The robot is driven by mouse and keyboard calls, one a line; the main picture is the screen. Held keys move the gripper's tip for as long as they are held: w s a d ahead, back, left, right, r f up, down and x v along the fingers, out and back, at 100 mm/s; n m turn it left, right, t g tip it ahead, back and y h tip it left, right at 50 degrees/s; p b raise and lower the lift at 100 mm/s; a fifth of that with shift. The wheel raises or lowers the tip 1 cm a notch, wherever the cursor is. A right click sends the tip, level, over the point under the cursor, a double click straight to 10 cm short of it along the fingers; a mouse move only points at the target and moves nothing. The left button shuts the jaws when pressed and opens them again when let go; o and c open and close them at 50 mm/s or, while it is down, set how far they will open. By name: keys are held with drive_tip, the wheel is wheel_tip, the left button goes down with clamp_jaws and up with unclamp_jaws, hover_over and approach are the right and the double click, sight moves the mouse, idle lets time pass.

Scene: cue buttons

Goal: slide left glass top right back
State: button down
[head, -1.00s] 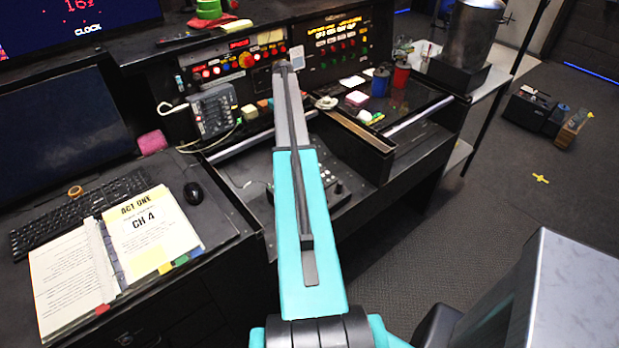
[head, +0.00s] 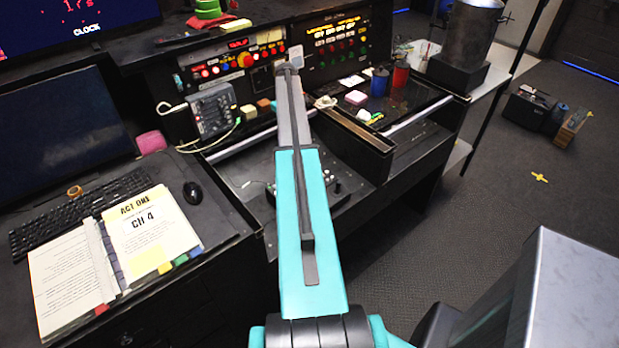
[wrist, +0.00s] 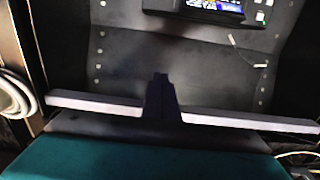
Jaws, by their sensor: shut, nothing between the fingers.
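The left glass top is not clearly distinguishable as a pane in the head view. A silver bar (head: 243,146) runs across the left bay of the console, passing behind my arm. A silver bar also crosses the wrist view (wrist: 95,102), over a dark recess. My gripper (wrist: 160,78) is a dark shut shape at the middle of that bar, with nothing between its fingers. It overlaps the bar in the picture; I cannot tell whether it touches. In the head view my arm hides the gripper. The right bay has its own silver bar (head: 418,118).
A grey control box (head: 212,110) with cables stands at the left bay's back left. A raised divider (head: 355,132) separates the bays. Blue (head: 380,82) and red (head: 401,76) cups stand at the right back. A binder (head: 120,250) and mouse (head: 193,193) lie at left.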

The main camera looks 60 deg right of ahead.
wheel_tip(320, 180, up, 9)
drive_tip(key=p, duration=0.3)
drive_tip(key=shift+p, duration=0.3)
idle(0.6)
drive_tip(key=shift+s, duration=0.1)
idle(0.4)
